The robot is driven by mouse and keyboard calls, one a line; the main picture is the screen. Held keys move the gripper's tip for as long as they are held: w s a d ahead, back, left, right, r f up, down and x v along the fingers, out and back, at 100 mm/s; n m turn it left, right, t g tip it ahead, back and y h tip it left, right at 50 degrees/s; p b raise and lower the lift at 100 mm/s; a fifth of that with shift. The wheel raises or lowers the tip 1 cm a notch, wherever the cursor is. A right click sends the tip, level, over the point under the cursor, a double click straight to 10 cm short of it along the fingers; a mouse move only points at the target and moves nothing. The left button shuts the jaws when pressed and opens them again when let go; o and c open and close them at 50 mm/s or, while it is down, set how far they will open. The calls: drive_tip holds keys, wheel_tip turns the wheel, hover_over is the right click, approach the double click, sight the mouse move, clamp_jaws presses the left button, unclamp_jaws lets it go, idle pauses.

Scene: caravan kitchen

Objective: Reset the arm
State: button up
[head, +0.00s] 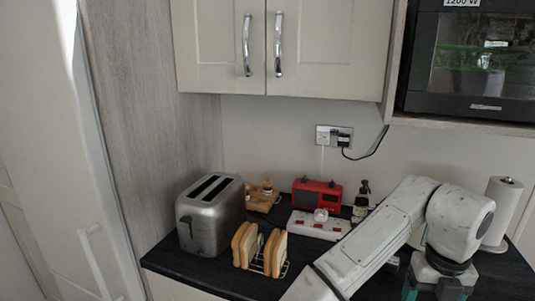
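My arm (375,235) rises from the bottom middle in the head view and bends over the right part of the dark counter. Its end points down at the lower right. My gripper (433,292) shows only in part at the bottom edge, below the wrist. Its fingertips are cut off or too small to make out, so I cannot tell whether it holds anything.
On the counter (168,256) stand a silver toaster (211,215), a toast rack with bread (261,250), a red radio (317,195), a white power strip (312,226), a dark bottle (361,201) and a paper roll (500,212). Cupboards (325,48) and a microwave (480,60) hang above.

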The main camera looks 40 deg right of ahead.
drive_tip(key=w+d+n+h, duration=0.1)
drive_tip(key=d+n+h, duration=0.4)
drive_tip(key=n, duration=0.7)
drive_tip(key=w+a+f+n, duration=0.1)
drive_tip(key=a+f+n, duration=0.1)
drive_tip(key=n, duration=0.3)
drive_tip(key=w+a+f+n+t, duration=0.1)
drive_tip(key=w+a+f+n, duration=0.1)
drive_tip(key=n, duration=0.4)
drive_tip(key=w+a+f+n+t, duration=0.1)
drive_tip(key=w+a+f+n, duration=0.1)
drive_tip(key=n, duration=0.4)
drive_tip(key=shift+a+f, duration=0.1)
drive_tip(key=shift+f, duration=0.8)
drive_tip(key=s+a+f+n+y, duration=0.2)
drive_tip(key=s+a+f+n, duration=0.2)
drive_tip(key=a+f+n, duration=0.3)
drive_tip(key=s+a+f+n+y, duration=0.3)
drive_tip(key=a+f+n, duration=0.5)
drive_tip(key=a, duration=0.5)
drive_tip(key=shift+s+a+f+n+g+y, duration=0.35)
drive_tip(key=shift+s+n, duration=0.3)
drive_tip(key=shift+n, duration=0.35)
